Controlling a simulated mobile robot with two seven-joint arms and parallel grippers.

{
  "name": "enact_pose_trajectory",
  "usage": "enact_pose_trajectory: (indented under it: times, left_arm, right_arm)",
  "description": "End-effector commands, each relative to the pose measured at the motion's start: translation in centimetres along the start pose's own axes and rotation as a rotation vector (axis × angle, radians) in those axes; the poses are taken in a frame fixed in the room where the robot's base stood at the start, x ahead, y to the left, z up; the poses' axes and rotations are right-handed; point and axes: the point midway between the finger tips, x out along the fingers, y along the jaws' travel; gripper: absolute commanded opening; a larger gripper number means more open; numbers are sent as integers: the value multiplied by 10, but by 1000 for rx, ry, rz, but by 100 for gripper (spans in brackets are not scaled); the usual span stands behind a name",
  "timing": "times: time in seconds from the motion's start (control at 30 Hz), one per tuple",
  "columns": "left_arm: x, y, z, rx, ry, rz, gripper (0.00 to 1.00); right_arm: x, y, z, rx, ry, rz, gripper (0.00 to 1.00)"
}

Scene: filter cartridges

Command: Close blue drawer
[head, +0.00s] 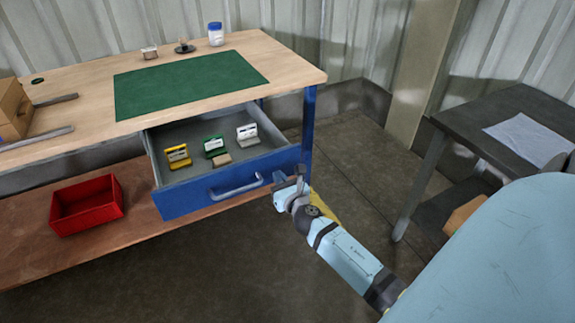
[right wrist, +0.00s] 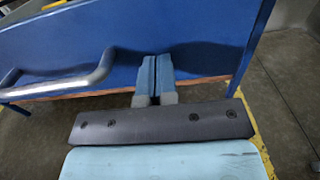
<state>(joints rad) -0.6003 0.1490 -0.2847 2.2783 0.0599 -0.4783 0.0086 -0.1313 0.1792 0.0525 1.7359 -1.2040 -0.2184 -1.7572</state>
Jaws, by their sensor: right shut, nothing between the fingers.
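The blue drawer (head: 190,199) is pulled open under the wooden workbench, with its front towards me. Its grey handle (head: 236,187) is at the middle of the front; the handle also shows in the right wrist view (right wrist: 60,84). Inside the drawer are a yellow cartridge (head: 178,155), a green one (head: 214,145), a white one (head: 247,134) and a small tan block (head: 221,160). My right gripper (head: 291,183) is shut and empty, at the right end of the drawer front. In the right wrist view its fingers (right wrist: 154,78) point at the blue front; I cannot tell whether they touch it. My left gripper is not in view.
The workbench top (head: 80,117) carries a green mat (head: 190,83), a white jar (head: 215,34) and a cardboard box (head: 13,110). A red bin (head: 87,205) stands on the lower shelf. A dark table (head: 510,110) is at the right. The floor before the drawer is clear.

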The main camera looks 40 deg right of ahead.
Motion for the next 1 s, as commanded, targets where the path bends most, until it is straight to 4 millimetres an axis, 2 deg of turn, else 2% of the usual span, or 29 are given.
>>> enact_pose_trajectory:
  times: [0.2,0.67,0.87,1.0]
  left_arm:
    - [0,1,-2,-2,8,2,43]
    - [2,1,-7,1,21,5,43]
    - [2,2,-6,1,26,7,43]
    - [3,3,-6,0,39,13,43]
  right_arm:
    - [13,0,0,-1,0,1,0]
    - [18,0,0,-1,0,1,0]
    - [41,0,1,-1,-2,0,0]
    - [72,0,0,-2,-3,1,0]
